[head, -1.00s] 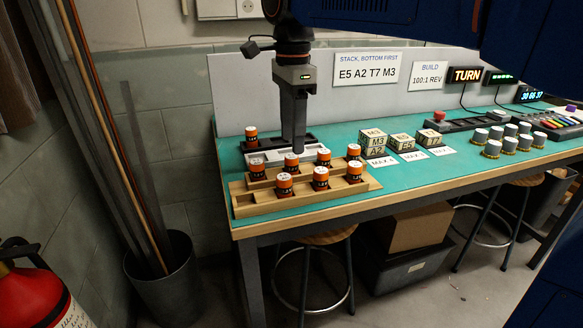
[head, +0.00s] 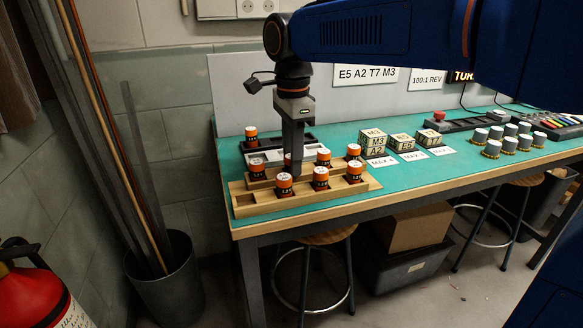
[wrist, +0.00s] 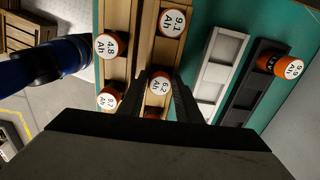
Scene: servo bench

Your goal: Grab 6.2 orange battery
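The 6.2 battery (wrist: 159,84) is an orange cylinder with a white top, seen between my gripper's two dark fingers in the wrist view. It stands in the rear row of the wooden rack (head: 245,210).
The 9.1 battery (wrist: 173,22) stands in the same row; the 4.8 (wrist: 108,45) and 9.7 (wrist: 109,98) batteries stand in the front row. Behind are a light tray (wrist: 221,65) and a dark tray (wrist: 240,97) holding the 9.9 battery (wrist: 288,66). Lettered blocks (head: 373,143) stand to the right.

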